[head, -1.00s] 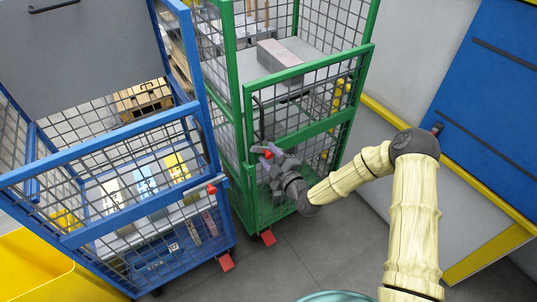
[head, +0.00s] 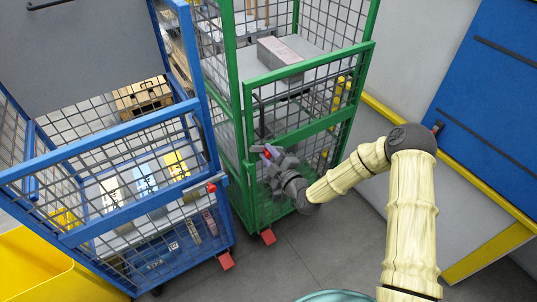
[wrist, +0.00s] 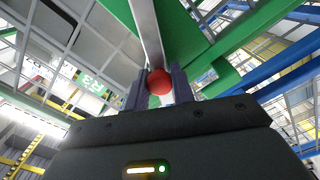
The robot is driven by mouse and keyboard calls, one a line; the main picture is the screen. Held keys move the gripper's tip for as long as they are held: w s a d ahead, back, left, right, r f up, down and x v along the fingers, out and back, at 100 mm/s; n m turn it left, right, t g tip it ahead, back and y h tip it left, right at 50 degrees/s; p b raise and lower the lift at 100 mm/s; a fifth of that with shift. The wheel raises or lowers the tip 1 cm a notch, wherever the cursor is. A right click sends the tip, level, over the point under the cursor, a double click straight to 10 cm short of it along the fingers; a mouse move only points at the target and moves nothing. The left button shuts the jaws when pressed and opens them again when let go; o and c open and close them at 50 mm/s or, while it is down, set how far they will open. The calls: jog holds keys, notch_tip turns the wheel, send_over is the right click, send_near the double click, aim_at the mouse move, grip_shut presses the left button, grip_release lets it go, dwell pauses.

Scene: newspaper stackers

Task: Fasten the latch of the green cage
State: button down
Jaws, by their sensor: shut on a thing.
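The green cage (head: 310,124) stands in the middle of the head view, its mesh front half-gate closed across the front. Its latch has a red knob (wrist: 159,84) on a grey metal bar (wrist: 146,30), seen in the wrist view beside the green frame. My gripper (head: 264,152) is at the front left post of the green cage. In the wrist view my gripper (wrist: 160,90) has its two fingers on either side of the red knob, shut on it. In the head view the fingers largely hide the knob. Whether the latch is engaged cannot be told.
A blue cage (head: 90,222) with newspaper bundles stands close on the left, with its own red-knobbed latch (head: 211,188). Red foot pedals (head: 268,237) stick out near the floor. A yellow bin (head: 35,268) is at bottom left. A blue and yellow panel (head: 490,100) is at right.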

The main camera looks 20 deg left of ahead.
jog(key=f+n+b, duration=0.1)
jog(key=n+b, duration=0.1)
jog(key=b, duration=0.1)
jog(key=f+n+b, duration=0.1)
jog(key=n+b, duration=0.1)
jog(key=b, duration=0.1)
jog(key=f+n+b, duration=0.1)
jog(key=n+b, duration=0.1)
jog(key=b, duration=0.1)
jog(key=shift+s+a+f, duration=0.35)
jog(key=shift+s+f, duration=0.05)
jog(key=c, duration=1.2)
grip_release()
jog(key=shift+c, duration=0.2)
